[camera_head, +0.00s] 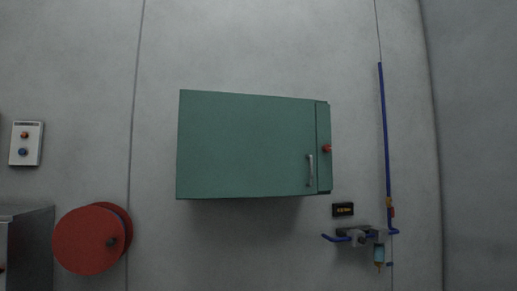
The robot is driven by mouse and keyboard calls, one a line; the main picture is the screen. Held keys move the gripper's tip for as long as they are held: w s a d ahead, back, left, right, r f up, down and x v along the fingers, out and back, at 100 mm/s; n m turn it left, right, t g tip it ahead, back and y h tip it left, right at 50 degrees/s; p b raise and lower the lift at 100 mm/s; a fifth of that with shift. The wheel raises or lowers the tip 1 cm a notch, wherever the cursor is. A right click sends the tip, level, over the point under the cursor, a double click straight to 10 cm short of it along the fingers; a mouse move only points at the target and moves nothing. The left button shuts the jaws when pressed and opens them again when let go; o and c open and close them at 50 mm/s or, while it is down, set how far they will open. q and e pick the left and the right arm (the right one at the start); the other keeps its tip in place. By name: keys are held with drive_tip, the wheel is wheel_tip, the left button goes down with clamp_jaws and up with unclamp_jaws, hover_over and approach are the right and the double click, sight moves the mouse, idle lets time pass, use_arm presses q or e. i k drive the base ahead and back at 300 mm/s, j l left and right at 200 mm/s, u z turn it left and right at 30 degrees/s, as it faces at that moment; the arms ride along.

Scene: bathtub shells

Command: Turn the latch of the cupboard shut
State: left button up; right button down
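A green cupboard (245,145) hangs on the grey wall in the middle of the head view. Its large door fills most of the front, and I cannot tell whether it is fully closed. A narrow green strip (324,170) runs along its right side. A small red latch knob (327,148) sits on that strip, above and to the right of a silver upright handle (310,170). The knob is too small to tell which way it is turned. Neither of my grippers is in view.
A blue pipe (385,140) with a valve fitting (362,236) is right of the cupboard, near a small black display (343,209). A red reel (92,240), a grey box (27,245) and a white button panel (26,143) are at left.

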sight(326, 148)
drive_tip(key=i+l+u, duration=0.25)
drive_tip(key=l, duration=0.5)
drive_tip(key=l+u, duration=0.25)
drive_tip(key=l, duration=0.45)
drive_tip(key=l+u, duration=0.3)
drive_tip(key=l, duration=0.5)
drive_tip(key=k+l+u, duration=0.1)
drive_tip(key=l+u, duration=0.15)
drive_tip(key=l, duration=0.5)
drive_tip(key=k+l+u, duration=0.25)
drive_tip(key=l, duration=0.5)
drive_tip(key=i+l+u, duration=0.35)
drive_tip(key=i+l, duration=0.15)
drive_tip(key=l, duration=0.3)
drive_tip(key=i+l+u, duration=0.15)
drive_tip(key=l, duration=0.25)
drive_tip(key=i, duration=0.05)
